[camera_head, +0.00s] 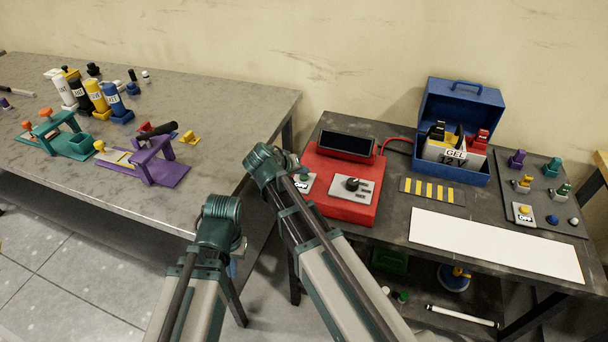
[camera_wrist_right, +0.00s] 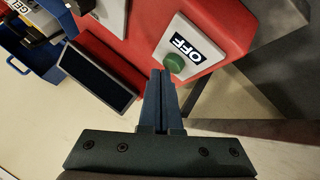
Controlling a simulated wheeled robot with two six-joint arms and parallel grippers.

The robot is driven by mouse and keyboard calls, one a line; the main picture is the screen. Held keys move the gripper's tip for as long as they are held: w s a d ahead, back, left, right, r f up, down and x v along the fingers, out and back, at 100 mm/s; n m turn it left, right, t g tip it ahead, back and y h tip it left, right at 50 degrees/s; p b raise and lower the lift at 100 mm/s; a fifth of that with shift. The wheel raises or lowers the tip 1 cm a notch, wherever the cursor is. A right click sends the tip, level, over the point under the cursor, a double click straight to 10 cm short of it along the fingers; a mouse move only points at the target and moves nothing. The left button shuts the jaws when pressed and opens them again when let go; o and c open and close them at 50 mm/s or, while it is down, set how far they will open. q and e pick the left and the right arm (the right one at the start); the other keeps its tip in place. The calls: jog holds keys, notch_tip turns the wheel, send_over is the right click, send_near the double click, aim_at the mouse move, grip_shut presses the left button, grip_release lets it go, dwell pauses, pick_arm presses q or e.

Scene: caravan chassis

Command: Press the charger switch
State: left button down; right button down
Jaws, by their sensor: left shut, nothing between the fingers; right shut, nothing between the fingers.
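The red charger (camera_head: 340,196) sits on the dark right-hand table, with a dark screen and a knob plate. Its charger switch is a green round button (camera_head: 304,177) on a white plate reading OFF; it also shows in the right wrist view (camera_wrist_right: 174,63). My right gripper (camera_wrist_right: 161,73) is shut and empty, its fingertips right beside the green button; I cannot tell whether they touch it. In the head view its fingers are mostly hidden by my wrist. My left gripper (camera_head: 233,268) is shut and empty, low between the tables, mostly hidden behind its wrist.
A blue case (camera_head: 462,105) with a GEL 12 V battery stands behind right, joined to the charger by a red cable. A dark panel (camera_head: 540,185) holds another OFF button. A white strip (camera_head: 495,245) lies in front. The left table (camera_head: 220,110) carries bottles and coloured fixtures.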

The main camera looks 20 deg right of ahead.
aim_at(302, 178)
jog(key=shift+r+p, duration=2.85)
jog(key=shift+r, duration=0.15)
jog(key=shift+f, duration=0.1)
jog(key=s+a+f+n+g+y, duration=0.2)
jog(key=s+a, duration=0.4)
jog(key=s, duration=0.5)
jog(key=s+a+f+n+g+y, duration=0.3)
jog(key=s+a, duration=0.3)
jog(key=s, duration=0.6)
jog(key=shift+a+f+g+y, duration=0.25)
jog(key=shift+f+g+y, duration=0.15)
jog(key=shift+f+y, duration=0.3)
jog(key=shift+d, duration=0.1)
